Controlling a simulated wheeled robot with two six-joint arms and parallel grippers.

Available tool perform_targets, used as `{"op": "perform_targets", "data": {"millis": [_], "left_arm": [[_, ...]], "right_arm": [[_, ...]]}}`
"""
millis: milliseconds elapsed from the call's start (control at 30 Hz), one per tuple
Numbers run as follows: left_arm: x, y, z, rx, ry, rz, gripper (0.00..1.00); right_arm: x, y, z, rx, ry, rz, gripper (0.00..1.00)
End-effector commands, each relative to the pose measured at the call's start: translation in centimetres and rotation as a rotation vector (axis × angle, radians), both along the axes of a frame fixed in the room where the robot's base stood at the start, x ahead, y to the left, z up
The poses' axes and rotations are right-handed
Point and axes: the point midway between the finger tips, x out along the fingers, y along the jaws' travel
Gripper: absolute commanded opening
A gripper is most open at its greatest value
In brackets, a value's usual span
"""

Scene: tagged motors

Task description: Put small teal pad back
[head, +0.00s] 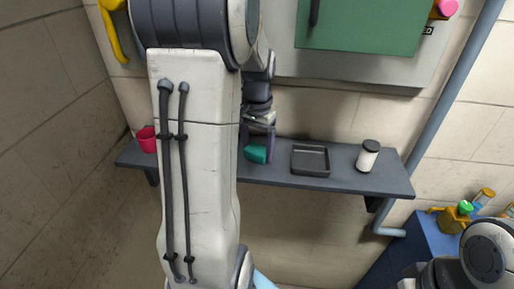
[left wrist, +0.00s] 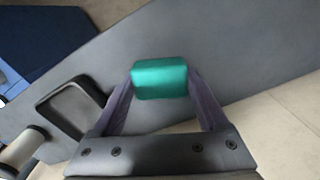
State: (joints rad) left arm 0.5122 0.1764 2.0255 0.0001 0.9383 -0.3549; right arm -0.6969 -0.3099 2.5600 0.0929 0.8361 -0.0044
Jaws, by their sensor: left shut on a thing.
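The small teal pad (head: 256,154) shows in the head view at the end of my left arm, over the grey wall shelf (head: 350,186). In the left wrist view the teal pad (left wrist: 160,78) sits between the two fingertips. My left gripper (head: 258,146) is shut on it. It also shows in the left wrist view (left wrist: 160,82), with a finger on each side of the pad. I cannot tell whether the pad touches the shelf. My right gripper is not in view; part of my right arm shows at the lower right of the head view.
A dark square tray (head: 311,174) lies on the shelf right of the pad, with a white jar with a black lid (head: 367,156) beyond it. A red cup (head: 147,140) stands at the shelf's left end. A green panel (head: 361,26) is above. A blue surface (head: 424,238) holds yellow items.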

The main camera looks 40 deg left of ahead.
Motion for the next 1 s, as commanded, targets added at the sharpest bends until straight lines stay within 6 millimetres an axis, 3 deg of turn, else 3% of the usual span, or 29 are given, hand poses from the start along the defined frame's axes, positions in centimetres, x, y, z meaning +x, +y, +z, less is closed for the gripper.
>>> {"op": "perform_targets", "data": {"millis": [33, 67, 100, 467, 1000], "left_arm": [[0.0, 0.0, -0.3, 0.000, 0.001, 0.000, 0.24], [0.0, 0.0, -0.2, 0.000, 0.001, 0.000, 0.88], [0.0, 0.0, -0.2, 0.000, 0.001, 0.000, 1.00], [0.1, 0.0, 0.7, 0.001, -0.002, 0.000, 1.00], [0.1, 0.0, 10.9, 0.001, -0.002, 0.000, 1.00]], "right_arm": [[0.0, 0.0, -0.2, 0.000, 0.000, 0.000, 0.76], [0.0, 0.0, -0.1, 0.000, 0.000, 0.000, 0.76], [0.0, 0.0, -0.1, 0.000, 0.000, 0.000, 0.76], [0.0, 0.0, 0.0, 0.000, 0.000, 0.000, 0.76], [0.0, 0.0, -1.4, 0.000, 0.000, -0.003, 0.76]]}}
